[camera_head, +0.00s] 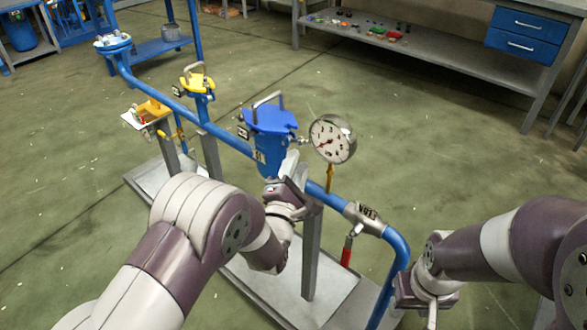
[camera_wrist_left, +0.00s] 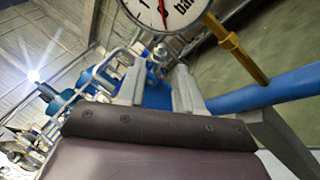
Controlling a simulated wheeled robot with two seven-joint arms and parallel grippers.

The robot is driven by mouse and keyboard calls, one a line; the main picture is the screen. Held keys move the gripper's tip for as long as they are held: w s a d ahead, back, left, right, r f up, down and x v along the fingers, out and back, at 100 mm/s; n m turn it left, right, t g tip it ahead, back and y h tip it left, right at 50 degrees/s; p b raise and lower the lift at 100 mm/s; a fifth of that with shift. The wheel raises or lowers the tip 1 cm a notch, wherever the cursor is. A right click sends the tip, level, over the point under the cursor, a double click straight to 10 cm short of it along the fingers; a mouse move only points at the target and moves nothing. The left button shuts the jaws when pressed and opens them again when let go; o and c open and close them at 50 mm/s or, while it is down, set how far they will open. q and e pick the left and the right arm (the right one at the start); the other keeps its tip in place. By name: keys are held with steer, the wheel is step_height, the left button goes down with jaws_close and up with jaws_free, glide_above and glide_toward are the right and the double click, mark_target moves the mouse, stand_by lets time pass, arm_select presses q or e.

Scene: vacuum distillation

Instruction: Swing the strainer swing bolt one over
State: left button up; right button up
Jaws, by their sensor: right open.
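The strainer (camera_head: 265,150) is a blue vessel on the blue pipe, with a flat blue lid (camera_head: 272,122) and a grey bar handle above. Swing bolt one is too small to pick out. My left gripper (camera_head: 289,162) is at the strainer's near right side, just below the lid. In the left wrist view its two fingers (camera_wrist_left: 159,88) stand apart, with blue surface beyond the gap. Whether they touch the strainer or a bolt cannot be told. My right gripper (camera_head: 431,308) is open and empty at the lower right, near the pipe's bent end.
A round pressure gauge (camera_head: 332,139) stands on a brass stem just right of my left gripper, and looms close in the left wrist view (camera_wrist_left: 165,12). A red-handled valve (camera_head: 347,250) hangs farther right. A smaller yellow-topped fitting (camera_head: 198,82) is on the pipe behind.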

arm_select(q)
steer(key=v, duration=0.3)
steer(key=shift+s, duration=0.1)
steer(key=shift+c, duration=0.3)
